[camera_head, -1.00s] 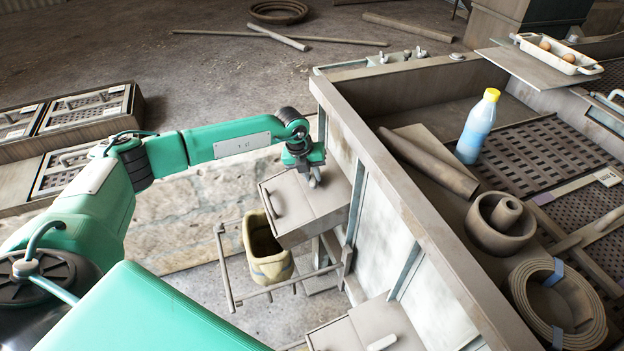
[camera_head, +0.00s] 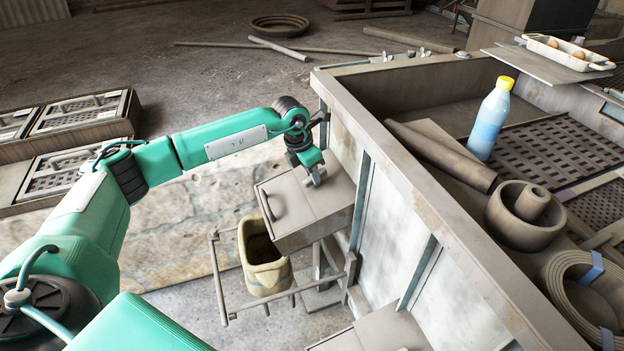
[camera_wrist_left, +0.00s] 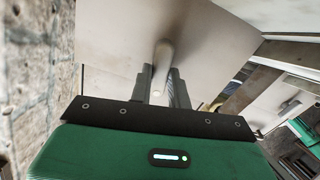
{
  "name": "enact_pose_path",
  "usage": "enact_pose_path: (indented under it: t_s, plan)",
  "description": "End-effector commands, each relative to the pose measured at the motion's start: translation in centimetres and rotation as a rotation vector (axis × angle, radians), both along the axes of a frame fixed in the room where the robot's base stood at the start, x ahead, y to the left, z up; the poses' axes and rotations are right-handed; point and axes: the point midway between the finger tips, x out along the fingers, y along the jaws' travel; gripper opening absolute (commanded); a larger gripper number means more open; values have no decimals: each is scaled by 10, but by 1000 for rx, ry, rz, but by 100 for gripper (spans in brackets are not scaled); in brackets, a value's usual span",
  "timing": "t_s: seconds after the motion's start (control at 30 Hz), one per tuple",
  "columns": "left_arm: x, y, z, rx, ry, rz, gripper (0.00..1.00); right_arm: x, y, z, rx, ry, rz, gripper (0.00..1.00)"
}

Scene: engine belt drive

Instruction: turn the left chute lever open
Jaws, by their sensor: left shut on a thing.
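The left chute (camera_head: 308,212) is a grey box on the outside of the large grey bin wall. Its lever (camera_wrist_left: 163,62) is a short pale bar standing up from the top plate in the left wrist view. My left gripper (camera_head: 314,176) is over the top of that box, at its far end. Its dark fingers (camera_wrist_left: 160,88) lie on either side of the lever and are shut on it. In the head view the gripper and wrist hide most of the lever. My right gripper is not in view.
A yellowish bucket (camera_head: 262,262) hangs in a rail frame (camera_head: 217,275) below the chute. A second chute box (camera_head: 375,332) is nearer. Inside the bin are a blue bottle (camera_head: 489,122), a pipe (camera_head: 440,155) and a pulley (camera_head: 524,212).

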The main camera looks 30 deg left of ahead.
Motion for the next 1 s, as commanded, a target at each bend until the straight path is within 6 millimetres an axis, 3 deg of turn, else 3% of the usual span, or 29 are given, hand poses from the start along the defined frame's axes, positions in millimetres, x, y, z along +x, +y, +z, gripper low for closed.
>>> enact_pose_path:
  t_s: [0.3, 0.93, 0.97, 1.0]
  plan:
    - [1, 1, -1, 31, -30, -148, 0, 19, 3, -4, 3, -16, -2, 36]
    - [1, 1, 1, 41, -40, -194, 0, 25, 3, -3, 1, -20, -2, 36]
    - [1, 1, 1, 41, -40, -193, 20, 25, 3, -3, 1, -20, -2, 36]
    - [1, 1, 1, 41, -40, -193, 28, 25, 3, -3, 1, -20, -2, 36]
